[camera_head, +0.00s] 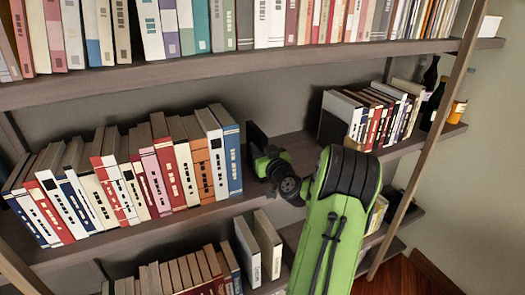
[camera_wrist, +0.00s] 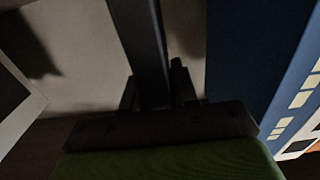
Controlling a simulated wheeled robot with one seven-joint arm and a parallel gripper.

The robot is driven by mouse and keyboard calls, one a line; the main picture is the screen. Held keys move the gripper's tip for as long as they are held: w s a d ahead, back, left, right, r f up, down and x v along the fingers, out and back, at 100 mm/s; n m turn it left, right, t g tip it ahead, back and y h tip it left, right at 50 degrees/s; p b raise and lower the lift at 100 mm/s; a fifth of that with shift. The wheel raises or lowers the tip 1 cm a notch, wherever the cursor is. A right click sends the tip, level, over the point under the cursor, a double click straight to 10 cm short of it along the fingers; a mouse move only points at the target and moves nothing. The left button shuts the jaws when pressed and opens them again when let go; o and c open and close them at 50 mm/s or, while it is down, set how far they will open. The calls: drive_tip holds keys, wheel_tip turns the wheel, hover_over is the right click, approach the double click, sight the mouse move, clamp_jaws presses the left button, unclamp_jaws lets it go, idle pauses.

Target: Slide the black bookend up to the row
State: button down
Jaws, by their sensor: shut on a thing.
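The black bookend (camera_head: 256,134) stands upright on the middle shelf, just right of the left row of books. In the wrist view its dark upright plate (camera_wrist: 140,45) rises between my fingers. My gripper (camera_head: 262,155) is shut on the bookend's plate, and its fingers also show in the wrist view (camera_wrist: 155,92). The row ends at a blue-and-white book (camera_head: 228,150), whose blue cover fills the right of the wrist view (camera_wrist: 245,45). A narrow gap shows between plate and blue cover. The bookend's foot is hidden.
Another dark upright panel (camera_head: 335,122) stands left of a second book row (camera_head: 378,115) at the right. Bare shelf (camera_head: 295,147) lies between it and my gripper. Bottles (camera_head: 432,100) stand at the far right. The upper shelf (camera_head: 200,68) runs overhead, full of books.

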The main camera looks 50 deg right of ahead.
idle(0.3)
drive_tip(key=c, duration=0.8)
unclamp_jaws()
drive_tip(key=shift+w, duration=0.1)
drive_tip(key=shift+s+a+f, duration=0.1)
drive_tip(key=shift+s+a, duration=0.05)
drive_tip(key=shift+s, duration=0.25)
drive_tip(key=b+v, duration=0.6)
drive_tip(key=v, duration=0.9)
drive_tip(key=shift+b, duration=0.3)
